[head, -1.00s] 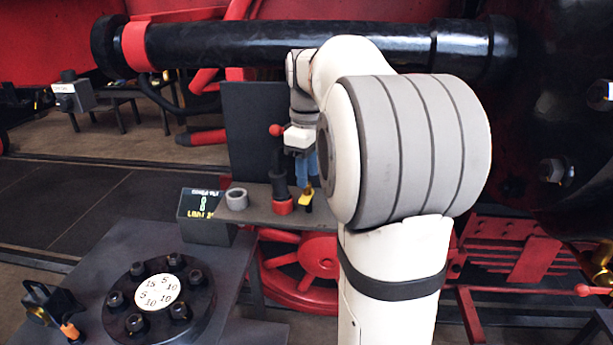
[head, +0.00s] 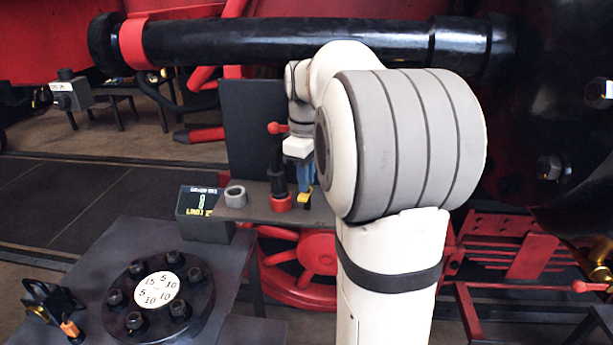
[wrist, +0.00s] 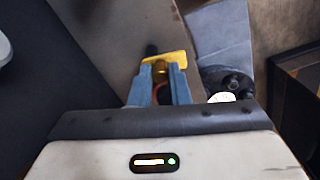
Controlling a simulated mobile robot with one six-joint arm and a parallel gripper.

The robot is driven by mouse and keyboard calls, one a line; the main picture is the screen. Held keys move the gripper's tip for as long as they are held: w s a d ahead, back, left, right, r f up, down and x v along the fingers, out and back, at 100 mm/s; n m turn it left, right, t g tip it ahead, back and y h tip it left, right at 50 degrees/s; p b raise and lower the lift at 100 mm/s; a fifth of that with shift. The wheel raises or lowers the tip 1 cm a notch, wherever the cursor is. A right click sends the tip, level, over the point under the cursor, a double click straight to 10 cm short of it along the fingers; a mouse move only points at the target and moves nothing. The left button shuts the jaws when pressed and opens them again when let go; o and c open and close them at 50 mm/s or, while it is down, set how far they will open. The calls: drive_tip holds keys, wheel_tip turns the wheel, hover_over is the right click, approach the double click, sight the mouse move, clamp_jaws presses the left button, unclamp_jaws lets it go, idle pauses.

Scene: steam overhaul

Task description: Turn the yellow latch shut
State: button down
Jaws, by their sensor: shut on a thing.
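The yellow latch (head: 305,199) sits on the grey shelf, just right of the red collar. In the wrist view the latch (wrist: 180,57) shows as a yellow plate with a rounded part between the fingertips. My gripper (wrist: 162,75) has its blue fingers closed on that rounded part, one on each side. In the head view my gripper (head: 303,189) points down onto the latch from above. The fingers and my arm partly hide the latch there, so its exact turn angle is hard to tell.
The grey shelf (head: 258,211) also bears a black post in a red collar (head: 281,203), a grey ring (head: 236,196) and a small display (head: 201,202). A dark upright panel (head: 248,115) stands behind. A bolted flange (head: 140,323) lies at front left. A black pipe (head: 280,42) crosses above.

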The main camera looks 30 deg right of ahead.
drive_tip(key=shift+m, duration=0.4)
drive_tip(key=m, duration=0.2)
drive_tip(key=shift+w+a+m, duration=0.1)
drive_tip(key=shift+w+m, duration=0.05)
drive_tip(key=shift+m, duration=0.25)
drive_tip(key=m, duration=0.4)
drive_tip(key=shift+w+a+p, duration=0.1)
drive_tip(key=shift+w+p, duration=0.15)
drive_tip(key=shift+p, duration=0.1)
drive_tip(key=m, duration=0.5)
drive_tip(key=shift+w, duration=0.2)
drive_tip(key=shift+w+m, duration=0.2)
drive_tip(key=shift+m, duration=1.5)
drive_tip(key=c, duration=1.4)
unclamp_jaws()
drive_tip(key=shift+o, duration=0.2)
